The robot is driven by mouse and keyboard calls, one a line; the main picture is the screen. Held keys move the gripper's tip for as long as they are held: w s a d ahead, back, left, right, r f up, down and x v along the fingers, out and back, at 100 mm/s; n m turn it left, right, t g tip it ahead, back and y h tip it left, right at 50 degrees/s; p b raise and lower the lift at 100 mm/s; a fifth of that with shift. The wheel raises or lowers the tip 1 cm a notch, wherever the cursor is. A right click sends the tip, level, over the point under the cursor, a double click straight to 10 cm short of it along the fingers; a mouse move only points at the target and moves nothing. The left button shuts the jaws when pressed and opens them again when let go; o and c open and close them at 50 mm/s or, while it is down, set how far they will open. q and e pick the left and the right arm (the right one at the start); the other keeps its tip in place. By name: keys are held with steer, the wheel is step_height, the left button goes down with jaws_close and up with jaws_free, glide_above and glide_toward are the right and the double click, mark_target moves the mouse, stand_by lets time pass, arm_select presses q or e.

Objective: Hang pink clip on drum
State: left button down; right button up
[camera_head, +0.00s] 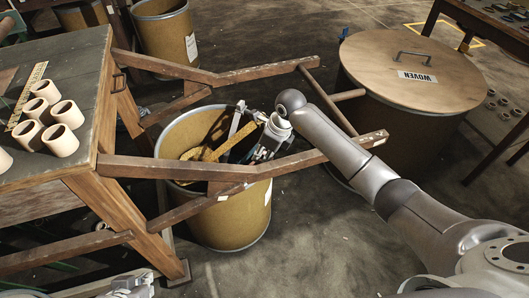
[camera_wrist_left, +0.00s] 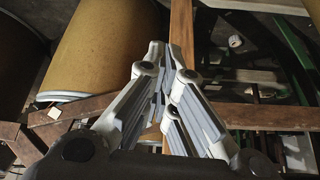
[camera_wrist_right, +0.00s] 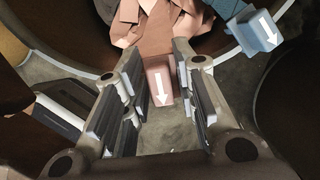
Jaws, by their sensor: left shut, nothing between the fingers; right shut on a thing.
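The pink clip (camera_wrist_right: 158,75), marked with a white arrow, is between the fingers of my right gripper (camera_wrist_right: 160,110), which is shut on it. In the right wrist view the clip overlaps the near rim of the open drum (camera_wrist_right: 233,50); I cannot tell whether it touches the rim. In the head view the brown drum (camera_head: 235,215) stands inside a wooden frame, with my right gripper (camera_head: 268,146) over its right side; the pink clip is hidden there. My left gripper (camera_head: 130,288) is at the bottom left, away from the drum. It is shut and empty in the left wrist view (camera_wrist_left: 163,88).
A blue-grey clip (camera_wrist_right: 257,32) with an arrow is by the drum's right rim. Wooden rails (camera_head: 190,172) cross in front of the drum. A lidded drum (camera_head: 410,70) stands right. A table (camera_head: 85,75) with several tan rings (camera_head: 64,114) stands left.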

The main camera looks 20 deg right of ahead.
arm_select(q)
steer(key=shift+w+d+r+t+b, duration=0.1)
steer(key=shift+w+d+r+t, duration=0.1)
steer(key=shift+w+r+t, duration=0.3)
steer(key=shift+w+d+r+t+b, duration=0.15)
steer(key=shift+w+d, duration=0.1)
steer(key=shift+w, duration=0.5)
steer(key=shift+w+d+r+t+b, duration=0.1)
steer(key=shift+w+d+r+t, duration=0.1)
steer(key=shift+w+t, duration=0.3)
arm_select(e)
steer(key=shift+f, duration=0.6)
arm_select(q)
steer(key=shift+w, duration=0.15)
arm_select(e)
steer(key=o, duration=0.9)
arm_select(q)
steer(key=shift+f, duration=0.1)
arm_select(e)
steer(key=v, duration=1.2)
